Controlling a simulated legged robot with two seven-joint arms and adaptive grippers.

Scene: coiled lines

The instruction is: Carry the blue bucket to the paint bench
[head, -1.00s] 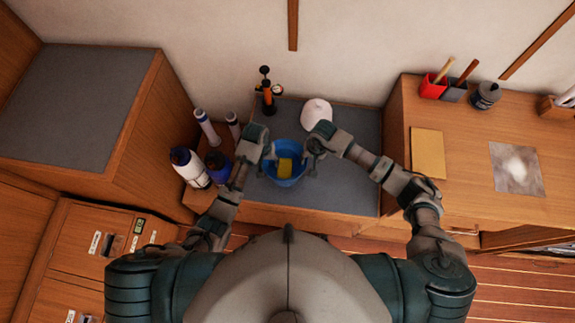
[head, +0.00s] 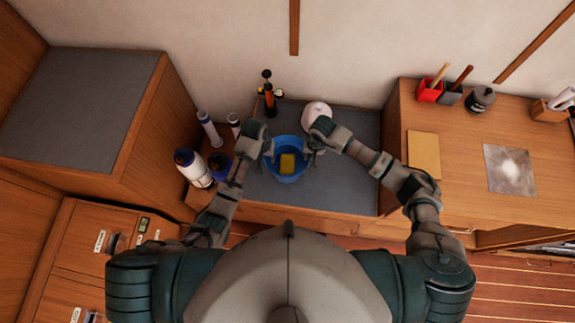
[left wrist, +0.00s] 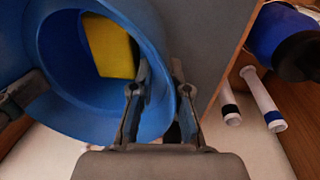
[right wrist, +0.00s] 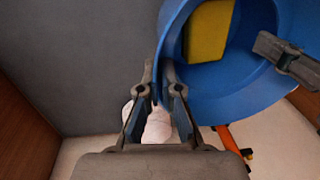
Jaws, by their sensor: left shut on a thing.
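The blue bucket (head: 290,178) is at the middle of the head view, over the grey-topped low counter (head: 340,185), with a yellow block (head: 288,163) inside. I cannot tell whether its base touches the counter. My left gripper (head: 268,150) is at the bucket's left side; in the left wrist view its fingers (left wrist: 157,85) are shut on the rim. My right gripper (head: 312,150) is at the opposite side; in the right wrist view its fingers (right wrist: 158,78) close on either side of the rim. No bench is clearly marked as the paint bench.
A wooden bench (head: 455,205) stands right, with a tan sheet (head: 424,155), a smeared sheet (head: 510,168) and red holder (head: 430,92). A white round object (head: 315,112) and orange pump (head: 269,100) stand behind the bucket. Bottles (head: 192,168) stand left, beside a taller cabinet (head: 75,110).

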